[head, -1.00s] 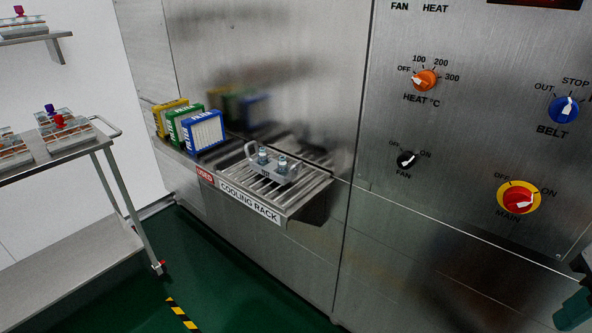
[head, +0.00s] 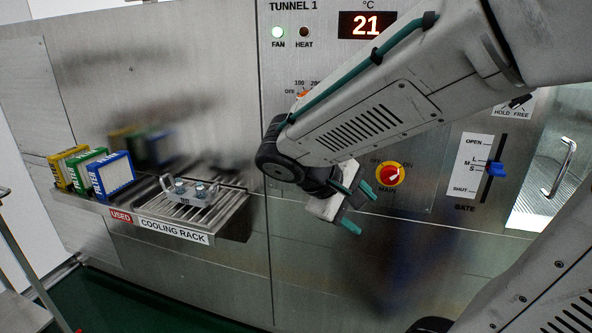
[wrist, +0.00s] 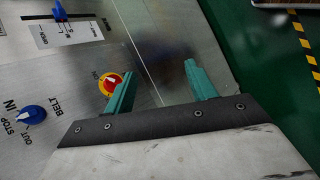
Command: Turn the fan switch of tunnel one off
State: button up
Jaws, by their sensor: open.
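The steel panel of tunnel one (head: 330,60), labelled TUNNEL 1, stands right of the cooling rack in the head view. The black fan switch is hidden behind my arm in the head view and is outside the wrist view. My gripper (head: 358,208) is open and empty in front of the panel, left of and below the red-and-yellow MAIN switch (head: 390,174). In the wrist view my gripper (wrist: 160,78) has its teal fingers spread, one overlapping the MAIN switch (wrist: 108,82).
The blue belt knob (wrist: 31,115) and blue gate slider (wrist: 60,12) show in the wrist view. The cooling rack (head: 232,216), with a small metal carrier (head: 190,192) on it, juts out left of my gripper. Filter boxes (head: 112,174) stand farther left. A display (head: 367,25) reads 21.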

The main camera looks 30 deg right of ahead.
jog(key=w+f+n+t+h, duration=0.25)
jog(key=w+n+t, duration=0.3)
jog(key=w, duration=0.65)
jog(key=w+f+n+t+h, duration=0.2)
jog(key=w+n+t+h, duration=0.3)
jog(key=w, duration=0.7)
jog(key=x, duration=0.7)
jog(key=shift+w+y, duration=0.25)
jog(key=shift+y, duration=0.2)
jog(key=shift+f+n, duration=0.1)
jog(key=shift+n, duration=0.15)
jog(key=c, duration=1)
